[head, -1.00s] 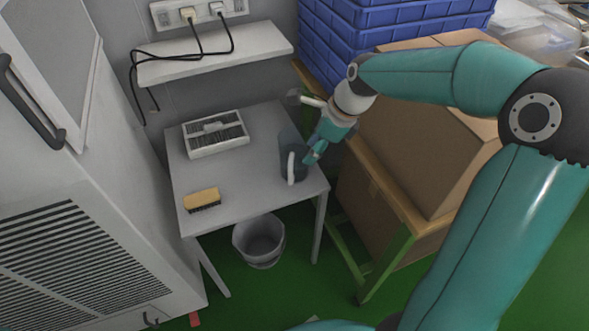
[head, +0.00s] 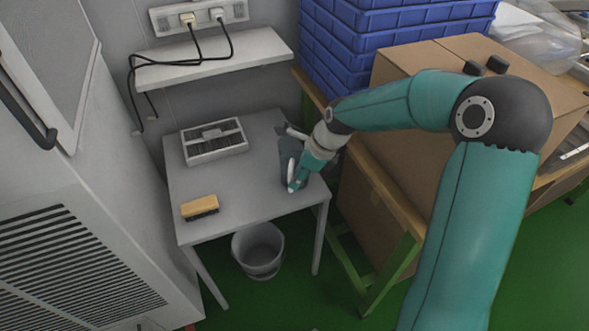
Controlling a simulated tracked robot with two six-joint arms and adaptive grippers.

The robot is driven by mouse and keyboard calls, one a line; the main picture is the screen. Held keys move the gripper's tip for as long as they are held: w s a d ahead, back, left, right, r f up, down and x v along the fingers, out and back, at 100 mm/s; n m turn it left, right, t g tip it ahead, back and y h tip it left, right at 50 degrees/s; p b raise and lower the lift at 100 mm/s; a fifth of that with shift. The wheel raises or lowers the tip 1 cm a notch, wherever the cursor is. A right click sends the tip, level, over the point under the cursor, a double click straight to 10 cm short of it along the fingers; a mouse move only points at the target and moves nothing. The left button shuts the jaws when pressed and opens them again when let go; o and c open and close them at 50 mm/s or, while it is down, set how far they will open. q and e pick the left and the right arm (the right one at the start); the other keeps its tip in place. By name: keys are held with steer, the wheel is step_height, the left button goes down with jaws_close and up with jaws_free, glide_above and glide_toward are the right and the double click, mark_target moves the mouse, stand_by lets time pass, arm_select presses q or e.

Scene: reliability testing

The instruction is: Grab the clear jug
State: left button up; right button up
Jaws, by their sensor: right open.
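The clear jug (head: 287,148) looks dark and see-through and stands upright at the right side of the small grey table (head: 245,192). A white upright strip on its near side looks like its handle. My right gripper (head: 296,181) is open, low at the near right side of the jug and close to the handle. It covers part of the jug, and I cannot tell whether it touches. My left gripper is not in view.
A yellow brush (head: 200,206) and a white tray-like box (head: 214,141) are on the table's left half. A bin (head: 258,250) stands below. Cardboard boxes (head: 425,130) and blue crates (head: 345,45) crowd the right. A shelf (head: 213,58) is behind.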

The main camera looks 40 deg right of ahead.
steer(key=x, duration=0.4)
steer(key=shift+w+a+f+b, duration=0.1)
steer(key=shift+a+f+b, duration=0.15)
steer(key=shift+f+b, duration=0.1)
steer(key=shift+r, duration=0.1)
jaws_close()
